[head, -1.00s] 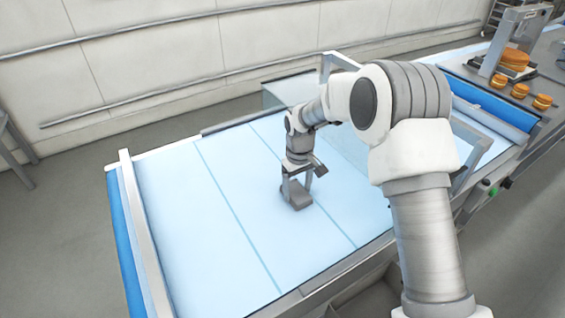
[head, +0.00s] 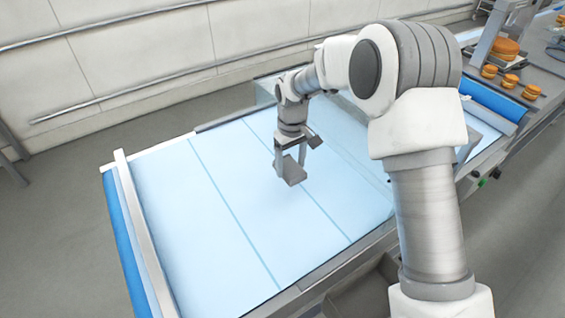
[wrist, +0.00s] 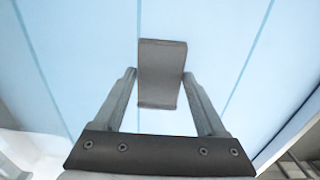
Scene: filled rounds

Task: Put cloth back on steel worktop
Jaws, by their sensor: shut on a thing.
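My gripper (head: 290,157) is shut on a small grey, flat, folded-looking block, which I take to be the cloth (head: 294,173). The wrist view shows the cloth (wrist: 162,72) between the two fingers of my gripper (wrist: 160,88), sticking out past their tips. It appears to hang a little above the pale blue conveyor belt (head: 240,215); the exact gap is hard to tell. The steel worktop (head: 549,78) is at the far right of the head view, beyond my arm, partly cut off by the picture edge.
Orange-brown rounds (head: 510,79) stand along the worktop, with a larger round (head: 505,47) by a metal stand (head: 488,45). A clear guard (head: 262,95) stands at the belt's back edge. A metal bar (head: 143,235) crosses the belt's left end. The belt's middle is bare.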

